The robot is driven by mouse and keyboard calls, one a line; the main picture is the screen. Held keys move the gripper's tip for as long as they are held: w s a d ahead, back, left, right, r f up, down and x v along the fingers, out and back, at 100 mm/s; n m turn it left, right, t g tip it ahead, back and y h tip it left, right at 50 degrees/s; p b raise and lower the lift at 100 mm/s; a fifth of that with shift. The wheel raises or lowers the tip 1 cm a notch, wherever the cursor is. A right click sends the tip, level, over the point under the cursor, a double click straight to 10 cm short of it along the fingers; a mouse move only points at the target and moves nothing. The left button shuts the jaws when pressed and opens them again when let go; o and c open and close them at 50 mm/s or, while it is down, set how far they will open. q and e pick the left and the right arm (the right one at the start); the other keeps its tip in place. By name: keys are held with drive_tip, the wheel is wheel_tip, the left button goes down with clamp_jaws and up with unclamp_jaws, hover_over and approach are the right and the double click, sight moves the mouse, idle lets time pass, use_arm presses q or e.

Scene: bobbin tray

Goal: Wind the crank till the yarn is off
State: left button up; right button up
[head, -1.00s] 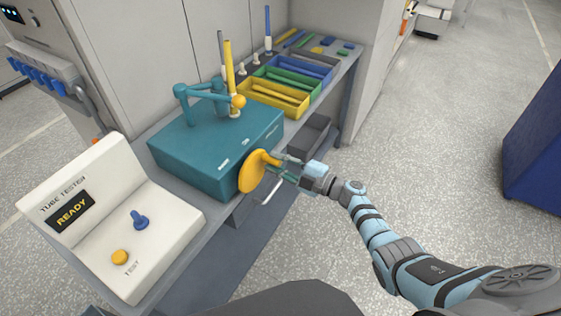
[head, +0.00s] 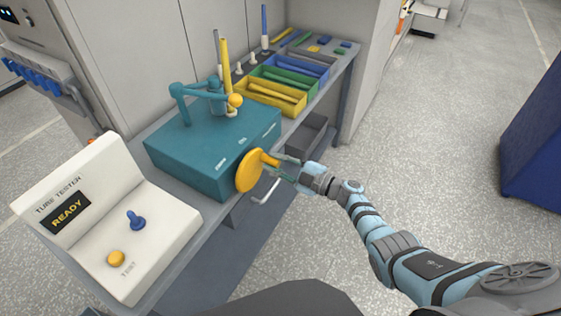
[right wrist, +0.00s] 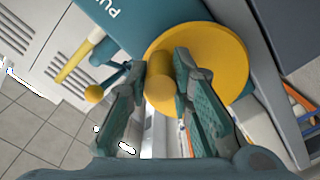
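The yellow crank (head: 247,173) is a round disc on the front face of the teal winder box (head: 205,150). Its handle stub (head: 269,159) sticks out toward my right gripper (head: 281,165). In the right wrist view the handle (right wrist: 160,85) lies between the two fingers of the right gripper (right wrist: 160,68), with the disc (right wrist: 222,65) behind. The fingers are spread, one on each side of the handle, with narrow gaps. A yellow tube (head: 225,65) stands on the winder near a teal arm with an orange ball. No yarn can be made out. My left gripper is not in view.
A white tube tester (head: 110,215) reading READY stands at the left. Yellow (head: 243,91), green and blue trays line the bench behind the winder. A silver bar (head: 268,192) juts out below the crank.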

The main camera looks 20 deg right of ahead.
drive_tip(key=o, duration=0.4)
drive_tip(key=shift+a, duration=0.1)
drive_tip(key=shift+w+a, duration=0.1)
drive_tip(key=shift+w, duration=0.05)
